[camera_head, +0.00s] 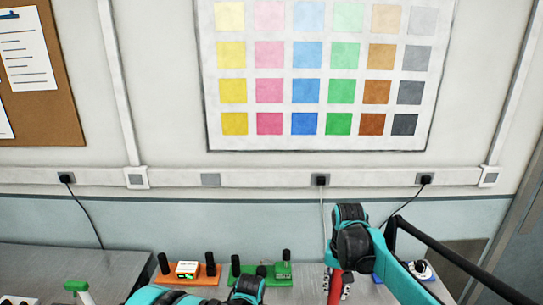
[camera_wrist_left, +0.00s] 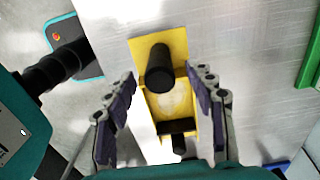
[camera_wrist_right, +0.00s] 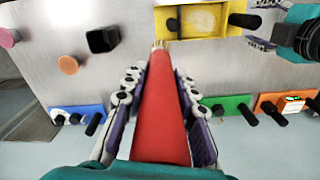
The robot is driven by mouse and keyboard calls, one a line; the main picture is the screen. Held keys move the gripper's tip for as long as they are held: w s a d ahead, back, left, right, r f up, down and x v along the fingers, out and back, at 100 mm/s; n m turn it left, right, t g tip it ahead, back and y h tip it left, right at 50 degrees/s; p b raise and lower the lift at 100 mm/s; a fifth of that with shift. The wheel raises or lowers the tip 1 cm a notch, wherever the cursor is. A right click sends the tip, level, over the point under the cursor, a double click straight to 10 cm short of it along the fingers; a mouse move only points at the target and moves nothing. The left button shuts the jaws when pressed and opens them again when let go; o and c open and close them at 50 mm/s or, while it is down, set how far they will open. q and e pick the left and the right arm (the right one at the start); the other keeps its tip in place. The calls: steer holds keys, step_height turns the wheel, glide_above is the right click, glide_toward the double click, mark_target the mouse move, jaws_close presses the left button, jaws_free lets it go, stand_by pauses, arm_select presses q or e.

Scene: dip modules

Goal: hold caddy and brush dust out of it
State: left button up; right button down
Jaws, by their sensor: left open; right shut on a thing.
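The yellow caddy (camera_wrist_left: 150,46), with a black upright post at each end, lies on the grey table. A pale dusty patch shows in its tray. My left gripper (camera_wrist_left: 163,75) is open, with its fingers on either side of the caddy; contact cannot be told. In the right wrist view the caddy (camera_wrist_right: 188,32) lies just beyond the brush. My right gripper (camera_wrist_right: 162,72) is shut on the red handle of the brush (camera_wrist_right: 160,115). The brush's pale bristles point toward the caddy, near its end. In the head view the red brush (camera_head: 334,288) shows only partly.
Orange (camera_head: 187,270) and green (camera_head: 262,273) modules with black posts line the table's far edge; a blue module (camera_wrist_right: 78,113) is also there.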

arm_select(q)
steer(key=shift+f, duration=2.4)
jaws_close()
